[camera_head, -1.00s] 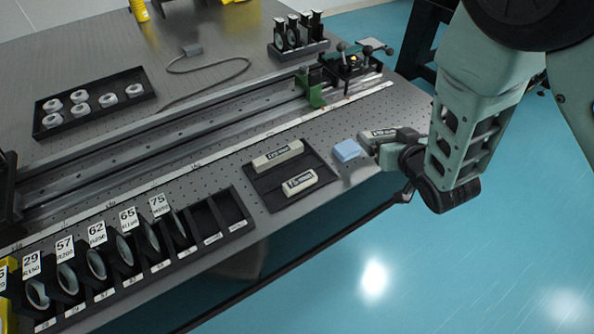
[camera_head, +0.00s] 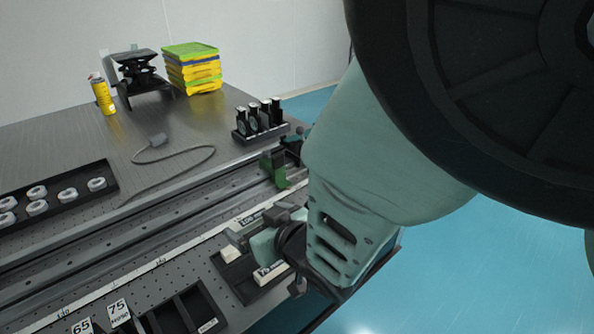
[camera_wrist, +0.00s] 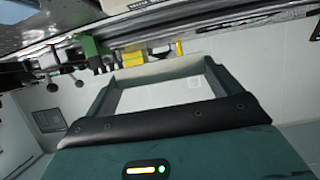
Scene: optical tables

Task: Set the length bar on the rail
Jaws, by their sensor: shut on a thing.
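My gripper (camera_head: 252,238) is shut on a length bar (camera_head: 250,218), whose label seems to read 100 mm. It holds the bar above the near side of the rail (camera_head: 130,228), over the dark bar tray (camera_head: 236,286). The bar is apart from the rail as far as I can tell. In the wrist view a pale strip, probably the bar (camera_wrist: 160,70), spans my fingers. Another bar (camera_head: 268,274), marked 75 mm, and a partly hidden pale bar (camera_head: 230,253) lie in the tray. A green block (camera_head: 278,170) stands on the rail's far end, partly behind my arm.
A lens rack (camera_head: 185,312) stands at the table's near edge. A tray of white rings (camera_head: 62,205) lies left of the rail. A cable (camera_head: 190,155), a mount holder (camera_head: 258,125), a yellow can (camera_head: 102,95) and stacked trays (camera_head: 192,68) are farther back.

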